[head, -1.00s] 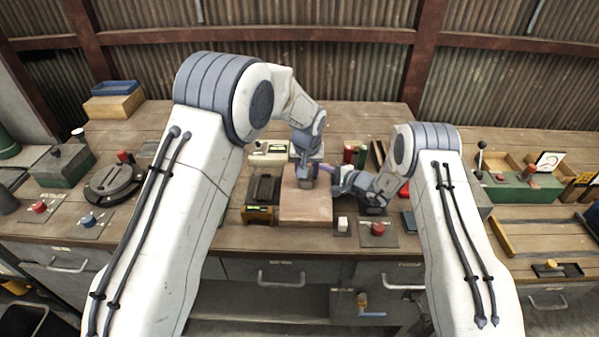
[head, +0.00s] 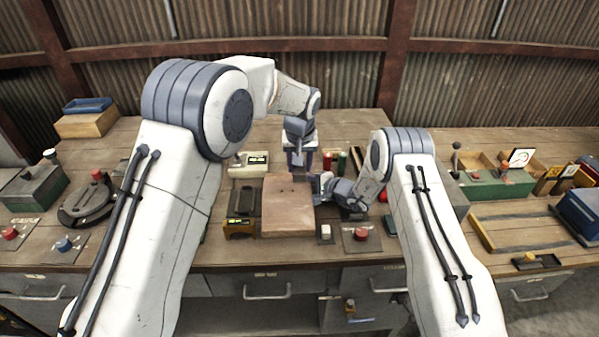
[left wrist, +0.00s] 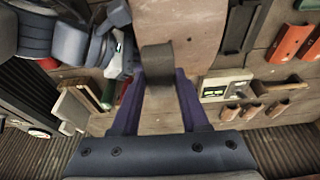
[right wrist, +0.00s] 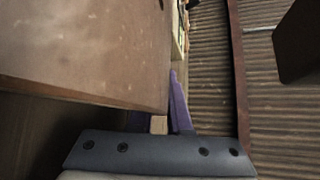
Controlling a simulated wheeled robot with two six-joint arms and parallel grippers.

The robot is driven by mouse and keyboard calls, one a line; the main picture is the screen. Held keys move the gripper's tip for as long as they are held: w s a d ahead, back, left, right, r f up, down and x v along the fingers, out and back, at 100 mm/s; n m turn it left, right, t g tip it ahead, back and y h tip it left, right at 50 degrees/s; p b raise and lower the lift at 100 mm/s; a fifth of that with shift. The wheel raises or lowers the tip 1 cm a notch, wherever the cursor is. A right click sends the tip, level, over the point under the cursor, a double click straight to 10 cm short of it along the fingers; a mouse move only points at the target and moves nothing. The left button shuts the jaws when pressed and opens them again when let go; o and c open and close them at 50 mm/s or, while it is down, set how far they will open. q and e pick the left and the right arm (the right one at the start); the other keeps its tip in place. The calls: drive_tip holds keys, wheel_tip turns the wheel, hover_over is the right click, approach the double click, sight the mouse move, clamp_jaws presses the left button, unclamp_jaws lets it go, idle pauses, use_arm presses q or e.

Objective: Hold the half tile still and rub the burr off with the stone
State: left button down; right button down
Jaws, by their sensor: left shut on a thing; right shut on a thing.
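My left gripper (head: 300,170) points down at the far end of a pinkish-brown slab (head: 287,215). Its purple fingers (left wrist: 160,95) are shut on a dark grey-brown piece (left wrist: 157,62); I cannot tell whether this is the stone or the half tile. The piece overlaps the slab's edge in the left wrist view, and contact is unclear. My right gripper (head: 318,187) lies low at the slab's right side, close to the left one. It is shut on a light tan piece (right wrist: 158,124), mostly hidden between its fingers. No burr can be made out.
A dark tray-like device (head: 241,205) stands left of the slab, and a pale box with a display (head: 249,163) behind it. A white block (head: 325,232) and a red button (head: 361,234) sit at front right.

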use_arm(q)
drive_tip(key=shift+r, duration=0.95)
use_arm(e)
drive_tip(key=shift+f, duration=0.1)
drive_tip(key=c, duration=0.8)
unclamp_jaws()
drive_tip(key=shift+s, duration=0.1)
drive_tip(key=shift+s+d, duration=0.15)
drive_tip(key=shift+d, duration=0.15)
drive_tip(key=v, duration=1.1)
drive_tip(key=shift+d+r, duration=0.15)
drive_tip(key=shift+r, duration=0.1)
